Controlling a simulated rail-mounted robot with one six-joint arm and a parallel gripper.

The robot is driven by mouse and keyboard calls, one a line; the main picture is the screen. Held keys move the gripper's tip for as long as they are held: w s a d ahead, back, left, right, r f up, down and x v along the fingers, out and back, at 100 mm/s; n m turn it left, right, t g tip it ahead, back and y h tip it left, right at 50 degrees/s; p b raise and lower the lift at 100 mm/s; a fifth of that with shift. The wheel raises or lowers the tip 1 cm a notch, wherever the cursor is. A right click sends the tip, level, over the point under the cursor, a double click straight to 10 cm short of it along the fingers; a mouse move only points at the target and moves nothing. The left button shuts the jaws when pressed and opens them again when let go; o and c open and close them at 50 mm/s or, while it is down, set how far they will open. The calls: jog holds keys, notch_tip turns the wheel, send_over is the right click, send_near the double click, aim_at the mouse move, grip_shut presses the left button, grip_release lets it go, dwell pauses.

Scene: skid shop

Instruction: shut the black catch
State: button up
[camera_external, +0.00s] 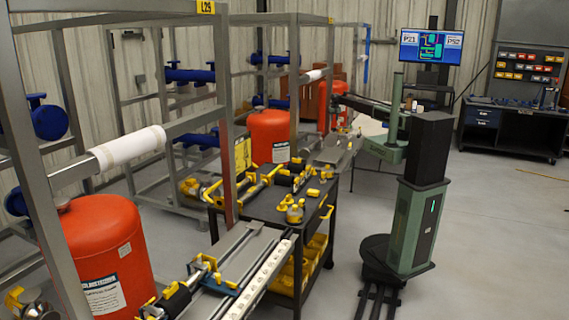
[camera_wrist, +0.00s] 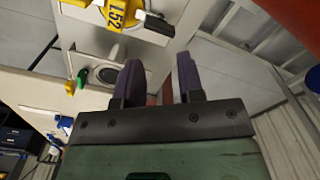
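The black piece lies beyond the fingertips, with a visible gap in the picture.
In the wrist view a green piece (camera_wrist: 83,76) and a small yellow piece (camera_wrist: 70,88) sit on a pale panel, near a round grey fitting (camera_wrist: 103,74). In the external view a dark cart (camera_external: 268,208) with yellow-ended parts, metal frames and red tanks (camera_external: 270,137) crowd the left.

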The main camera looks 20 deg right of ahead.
jog(key=shift+r+m, duration=0.15)
jog(key=shift+m, duration=0.95)
jog(key=shift+r+m+p, duration=0.35)
jog(key=shift+m+p, duration=0.05)
jog(key=shift+m, duration=1.6)
jog(key=shift+s+n, duration=0.3)
jog(key=shift+n, duration=0.5)
jog(key=s+n, duration=0.8)
jog(key=s, duration=2.8)
